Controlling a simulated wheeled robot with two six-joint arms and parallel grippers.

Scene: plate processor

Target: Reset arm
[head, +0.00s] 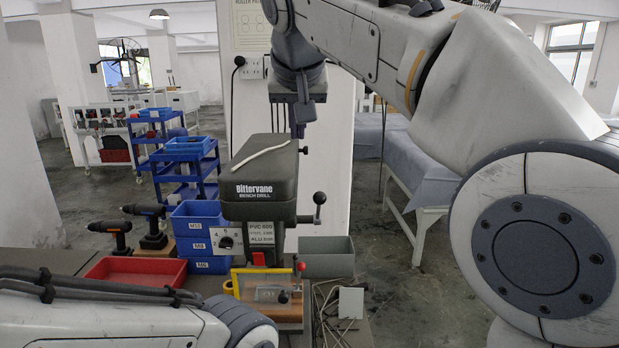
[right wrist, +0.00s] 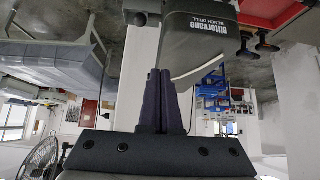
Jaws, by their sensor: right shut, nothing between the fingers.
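My right arm comes in from the upper right in the head view, bent over the bench. Its right gripper (head: 297,133) points down just behind and above the top of a grey-green bench drill (head: 262,170). The right wrist view shows the right gripper's two dark fingers (right wrist: 157,72) together and empty, with the bench drill (right wrist: 195,35) beyond them. I cannot tell from the head view how far apart the gripper and drill are. A part of my left arm lies across the lower left; its gripper is outside the view.
A clamp fixture with yellow guard (head: 236,283) sits below the drill. A red tray (head: 135,272), blue bins (head: 197,225), a grey bin (head: 328,257) and two cordless drills (head: 113,231) stand around it. A pillar (head: 335,160) rises behind. Blue carts (head: 187,160) stand farther back.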

